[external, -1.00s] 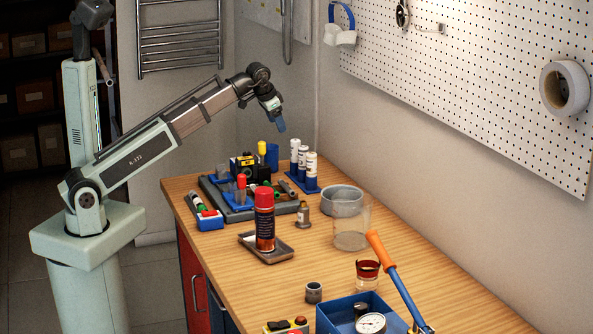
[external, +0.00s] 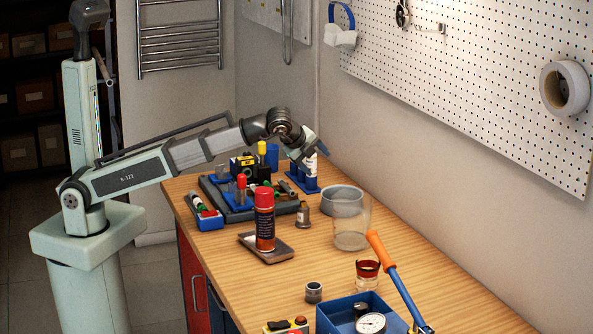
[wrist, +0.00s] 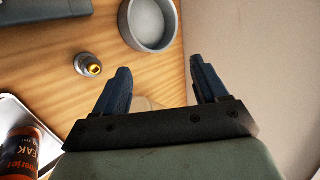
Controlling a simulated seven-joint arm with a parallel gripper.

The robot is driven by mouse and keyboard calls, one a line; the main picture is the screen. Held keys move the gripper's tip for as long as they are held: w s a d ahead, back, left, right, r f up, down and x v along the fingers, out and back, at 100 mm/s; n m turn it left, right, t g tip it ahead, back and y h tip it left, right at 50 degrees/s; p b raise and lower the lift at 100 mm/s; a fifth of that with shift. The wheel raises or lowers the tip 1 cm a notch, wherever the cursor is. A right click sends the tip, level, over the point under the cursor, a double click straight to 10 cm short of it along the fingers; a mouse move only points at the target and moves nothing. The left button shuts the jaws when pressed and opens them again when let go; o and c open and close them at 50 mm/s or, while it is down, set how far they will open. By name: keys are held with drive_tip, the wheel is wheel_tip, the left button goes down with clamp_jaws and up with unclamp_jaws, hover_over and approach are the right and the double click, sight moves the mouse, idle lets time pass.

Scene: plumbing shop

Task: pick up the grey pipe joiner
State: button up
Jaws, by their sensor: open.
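A short grey open cylinder (external: 313,292), which looks like the grey pipe joiner, stands on the wooden bench near the blue box in the external view. I do not make it out in the wrist view. My gripper (external: 319,147) is above the far part of the bench, well behind and above the cylinder, tilted down to the right. In the wrist view my gripper (wrist: 160,72) shows two dark blue fingers spread wide, with nothing held between them. A pale, unclear shape lies behind the fingers' lower part.
A red-capped can (external: 265,222) stands on a small tray. A grey bowl (external: 342,201), clear jar (external: 351,228) and small grey fitting (external: 303,215) are nearby. A blue box (external: 340,309) with gauge and orange-handled tool (external: 390,262) is in front. Bench around the cylinder is fairly clear.

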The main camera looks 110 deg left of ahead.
drive_tip(key=w+d+r+m+t, duration=0.1)
drive_tip(key=w+d+m+t, duration=0.15)
drive_tip(key=d+m, duration=0.9)
drive_tip(key=w+d+m+t, duration=0.2)
drive_tip(key=d+m+t, duration=0.1)
drive_tip(key=d, duration=1.7)
drive_tip(key=w+d+r+m+t, duration=0.15)
drive_tip(key=d+m, duration=0.55)
drive_tip(key=d, duration=0.8)
approach(320, 290)
drive_tip(key=s, duration=0.3)
drive_tip(key=shift+s+d+r, duration=0.15)
drive_tip(key=shift+s+d, duration=0.1)
drive_tip(key=shift+s, duration=0.1)
drive_tip(key=shift+w+f, duration=0.1)
drive_tip(key=shift+f, duration=0.15)
drive_tip(key=x, duration=1.3)
drive_tip(key=shift+w+a+r, duration=0.15)
drive_tip(key=shift+w+a, duration=0.1)
drive_tip(key=shift+w, duration=0.15)
drive_tip(key=c, duration=1)
drive_tip(key=shift+r+t, duration=0.1)
drive_tip(key=shift+t, duration=0.2)
drive_tip(key=shift+c, duration=0.2)
